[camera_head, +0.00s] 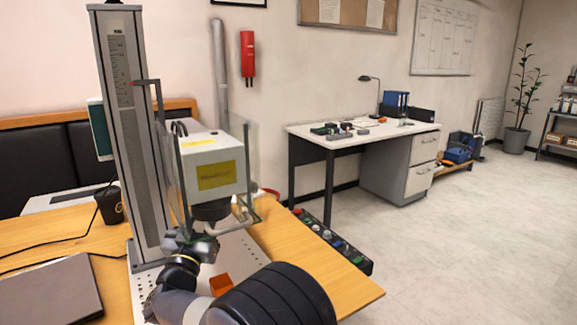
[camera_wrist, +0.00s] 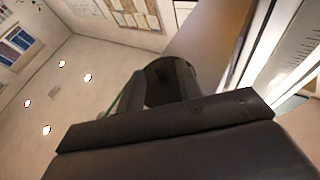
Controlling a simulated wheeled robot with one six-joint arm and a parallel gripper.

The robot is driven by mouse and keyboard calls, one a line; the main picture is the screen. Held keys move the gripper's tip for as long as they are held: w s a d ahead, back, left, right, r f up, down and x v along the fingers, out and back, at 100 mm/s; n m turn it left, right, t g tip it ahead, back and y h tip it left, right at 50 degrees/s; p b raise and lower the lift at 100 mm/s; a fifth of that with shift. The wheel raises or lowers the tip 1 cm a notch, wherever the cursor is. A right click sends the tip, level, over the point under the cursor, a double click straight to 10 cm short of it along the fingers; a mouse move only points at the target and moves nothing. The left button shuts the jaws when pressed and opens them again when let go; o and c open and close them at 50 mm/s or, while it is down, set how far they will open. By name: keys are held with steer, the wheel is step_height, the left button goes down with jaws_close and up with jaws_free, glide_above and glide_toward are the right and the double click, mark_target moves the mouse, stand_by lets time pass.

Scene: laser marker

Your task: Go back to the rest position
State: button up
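The laser marker's white head (camera_head: 212,165) with a yellow label is carried on a tall grey column (camera_head: 133,150). Clear guard panels stand around the head and a dark lens (camera_head: 211,211) points down below it. My arm reaches in from the bottom, and its wrist is just under the lens. My gripper is mostly hidden there in the head view. In the wrist view, dark gripper parts (camera_wrist: 165,125) fill the lower middle, with a dark round shape (camera_wrist: 170,82) behind them. I cannot make out the fingertips or anything held.
An orange block (camera_head: 220,285) lies on the perforated base plate (camera_head: 140,288) beside my arm. A closed laptop (camera_head: 50,292) and a dark cup (camera_head: 109,205) are on the wooden table (camera_head: 335,284) at left. Open floor lies to the right, before a white desk (camera_head: 365,136).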

steer(key=shift+w+r+y, duration=0.25)
steer(key=shift+w+y, duration=0.15)
steer(key=shift+w, duration=0.05)
stand_by(0.3)
